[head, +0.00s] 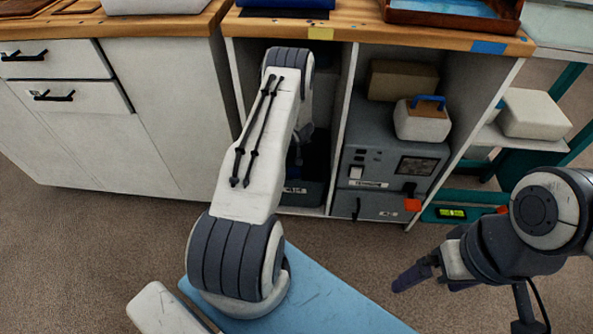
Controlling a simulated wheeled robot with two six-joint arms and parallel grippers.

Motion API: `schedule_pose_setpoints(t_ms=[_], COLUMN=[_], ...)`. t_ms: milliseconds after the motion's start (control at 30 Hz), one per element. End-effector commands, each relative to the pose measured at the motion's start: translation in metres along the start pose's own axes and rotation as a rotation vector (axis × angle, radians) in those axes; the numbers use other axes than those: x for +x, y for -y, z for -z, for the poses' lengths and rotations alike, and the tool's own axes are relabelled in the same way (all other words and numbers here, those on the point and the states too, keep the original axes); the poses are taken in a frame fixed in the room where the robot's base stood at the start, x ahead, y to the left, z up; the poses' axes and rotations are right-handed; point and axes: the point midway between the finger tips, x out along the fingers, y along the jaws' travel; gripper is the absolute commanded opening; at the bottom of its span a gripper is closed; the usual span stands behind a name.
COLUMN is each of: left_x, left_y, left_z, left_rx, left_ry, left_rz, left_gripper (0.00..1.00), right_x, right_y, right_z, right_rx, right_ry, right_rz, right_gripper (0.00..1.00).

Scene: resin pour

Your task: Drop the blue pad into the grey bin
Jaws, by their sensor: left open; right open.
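A dark grey bin (312,194) with pale lettering stands low in the open cabinet bay, partly hidden behind my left arm. My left gripper (300,158) reaches into that bay above the bin; it is open, dark and mostly hidden by my arm. I cannot make out a blue pad in the gripper or on the bin, and the bin's inside is hidden. My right gripper (418,280) is open and empty over the carpet at the right, well apart from the bin.
A grey machine (388,180) fills the bay beside the bin, with a blue-handled box (422,121) on top. White drawers (70,98) stand left. Carpet in front is clear.

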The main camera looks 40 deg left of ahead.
Motion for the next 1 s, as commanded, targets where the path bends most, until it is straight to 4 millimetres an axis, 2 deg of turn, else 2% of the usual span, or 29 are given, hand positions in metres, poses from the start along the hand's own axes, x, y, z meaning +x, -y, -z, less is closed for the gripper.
schedule_pose_setpoints(t_ms=[300,500,733,1000], left_x=[-0.064,-0.091,-0.099,-0.091], left_y=[-0.001,-0.001,-0.001,-0.001], left_z=[0.003,0.002,0.001,-0.001], left_rx=[0.003,0.001,0.001,0.000], left_ry=[-0.001,-0.001,0.000,0.001], left_rz=[-0.002,-0.001,-0.001,0.000], left_gripper=[1.00,1.00,1.00,1.00], right_x=[-0.022,-0.030,-0.031,-0.028], right_y=[0.002,0.002,0.002,0.002], right_z=[0.001,0.002,0.002,0.002], right_rx=[0.000,0.000,0.000,0.000], right_ry=[0.000,0.000,0.000,0.000], right_rz=[0.000,0.000,0.000,0.000], right_gripper=[1.00,1.00,1.00,1.00])
